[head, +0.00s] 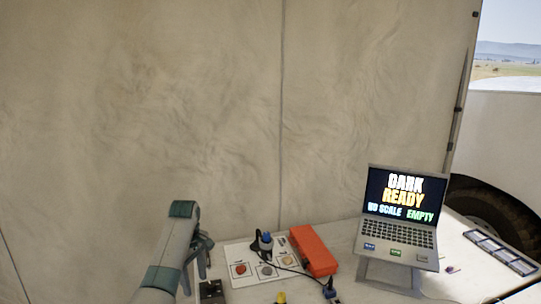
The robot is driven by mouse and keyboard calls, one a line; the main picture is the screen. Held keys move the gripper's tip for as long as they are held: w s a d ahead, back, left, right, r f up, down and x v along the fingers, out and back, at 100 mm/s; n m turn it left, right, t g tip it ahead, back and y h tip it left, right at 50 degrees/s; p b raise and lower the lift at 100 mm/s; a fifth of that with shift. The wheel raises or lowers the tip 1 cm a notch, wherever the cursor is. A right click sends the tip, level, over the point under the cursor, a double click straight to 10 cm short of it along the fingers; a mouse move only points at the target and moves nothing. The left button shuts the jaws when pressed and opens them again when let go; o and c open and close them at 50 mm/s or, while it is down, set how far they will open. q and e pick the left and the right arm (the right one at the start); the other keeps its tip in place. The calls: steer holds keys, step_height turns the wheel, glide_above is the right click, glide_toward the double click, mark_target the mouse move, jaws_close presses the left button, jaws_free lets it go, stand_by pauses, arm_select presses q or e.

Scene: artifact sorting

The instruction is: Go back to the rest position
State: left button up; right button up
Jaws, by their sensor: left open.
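My left arm rises from the bottom edge, left of centre, with grey and teal links. My left gripper (200,262) hangs at its end, over the left end of the table (345,262), and is partly hidden by the arm. Its jaws are open and I see nothing between them. It is left of a white card (238,252) with pictures on it. My right gripper does not show.
A red-orange box (314,250) and a dark blue device (264,242) with a cable are near the card. A laptop (401,207) on a stand reads "READY". A dark sectioned tray (500,252) lies at the right. A canvas wall (200,100) stands behind.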

arm_select(q)
steer(key=s+a+f+m+t, duration=0.15)
steer(key=s+f+m, duration=0.55)
steer(key=s+f, duration=1.35)
steer(key=s+d+r+m+t, duration=0.1)
steer(key=s+r+m, duration=0.15)
steer(key=s, duration=0.75)
steer(key=s+r+m, duration=0.2)
steer(key=s+m, duration=0.1)
steer(key=s, duration=0.7)
steer(key=s+d+r+m+t, duration=0.1)
steer(key=s+r+m, duration=0.15)
steer(key=s, duration=0.75)
step_height(320, 180, down, 32)
steer(key=s+g+b, duration=0.2)
steer(key=b, duration=0.1)
steer(key=s+a+f+b, duration=0.2)
steer(key=s+a+f, duration=0.1)
steer(key=s+f, duration=1.4)
step_height(320, 180, down, 3)
steer(key=shift+s+r+g, duration=0.1)
steer(key=shift+s+g, duration=0.25)
